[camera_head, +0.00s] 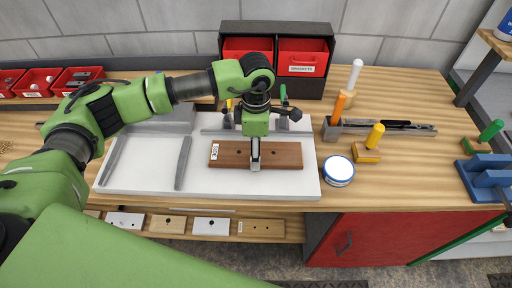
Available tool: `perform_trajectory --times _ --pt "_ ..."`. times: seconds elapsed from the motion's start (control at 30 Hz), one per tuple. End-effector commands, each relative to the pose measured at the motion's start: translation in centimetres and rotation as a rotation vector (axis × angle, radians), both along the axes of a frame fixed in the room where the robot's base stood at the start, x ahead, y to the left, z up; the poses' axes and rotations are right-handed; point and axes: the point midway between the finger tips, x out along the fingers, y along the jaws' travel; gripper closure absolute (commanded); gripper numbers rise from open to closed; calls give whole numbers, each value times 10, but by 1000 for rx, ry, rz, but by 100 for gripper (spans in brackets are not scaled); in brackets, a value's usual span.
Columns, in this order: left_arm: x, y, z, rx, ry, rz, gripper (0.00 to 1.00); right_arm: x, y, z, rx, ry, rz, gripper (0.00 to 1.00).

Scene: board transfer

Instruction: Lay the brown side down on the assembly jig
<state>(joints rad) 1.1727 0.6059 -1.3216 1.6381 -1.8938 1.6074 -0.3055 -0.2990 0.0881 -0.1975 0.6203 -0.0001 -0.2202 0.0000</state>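The brown side (227,154) is a flat reddish-brown board with a white label at its left end and dark holes. It lies level over the front right part of the white assembly jig (145,162), its long edges running left to right. I cannot tell whether it rests on the jig or is just above it. My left gripper (255,159) points down over the middle of the board, with a pale finger across it. The finger overlaps the board, but its grip is hidden from this angle. My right gripper is out of view.
Red bins (301,57) stand behind the jig. A round white-and-blue tin (338,170) and a yellow-handled tool (367,147) are to its right. A blue vise-like fixture (486,178) sits at the far right. Several boards lie on a shelf below the front edge, including a light-brown one (261,228).

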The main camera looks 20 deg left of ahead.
Motion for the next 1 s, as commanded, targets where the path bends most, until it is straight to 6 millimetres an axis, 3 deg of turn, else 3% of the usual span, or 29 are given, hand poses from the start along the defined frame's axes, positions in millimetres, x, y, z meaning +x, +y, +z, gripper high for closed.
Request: perform_trajectory --times 0.4,0.43,0.5,0.83,0.93,1.0 --pt "0 0 -11 -1 -3 -1 75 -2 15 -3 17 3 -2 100" --pt "0 0 -11 -1 -2 -1 39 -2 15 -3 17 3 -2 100" --pt "0 0 -10 -1 -2 -1 25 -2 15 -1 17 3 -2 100" --pt "0 0 -9 0 -2 0 25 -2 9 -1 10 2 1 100" --pt "0 0 -4 -1 -1 0 25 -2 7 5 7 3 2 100" --pt "2 -1 2 -3 -6 0 25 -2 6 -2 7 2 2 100"
